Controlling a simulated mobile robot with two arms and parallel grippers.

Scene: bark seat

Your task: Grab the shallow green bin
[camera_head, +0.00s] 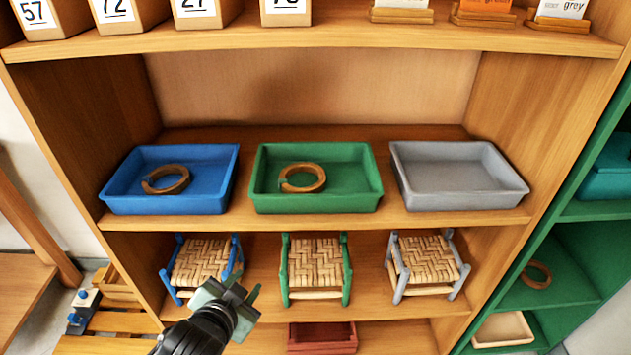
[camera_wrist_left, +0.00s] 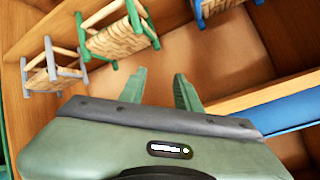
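The shallow green bin (camera_head: 316,200) sits on the middle shelf, between a blue bin and a grey bin. A brown wooden ring (camera_head: 302,178) lies inside it. My left gripper (camera_head: 240,288) is below and to the left of the green bin in the head view, in front of the stool shelf. In the left wrist view its two fingers (camera_wrist_left: 160,86) are apart with nothing between them. The green bin is not clearly seen in the left wrist view. My right gripper is not in view.
The blue bin (camera_head: 168,204) holds another ring; the grey bin (camera_head: 459,198) is empty. Below stand blue (camera_head: 202,262), green (camera_head: 316,262) and grey (camera_head: 427,262) woven stools. The shelf edge (camera_head: 320,221) runs in front of the bins. Open space lies above them.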

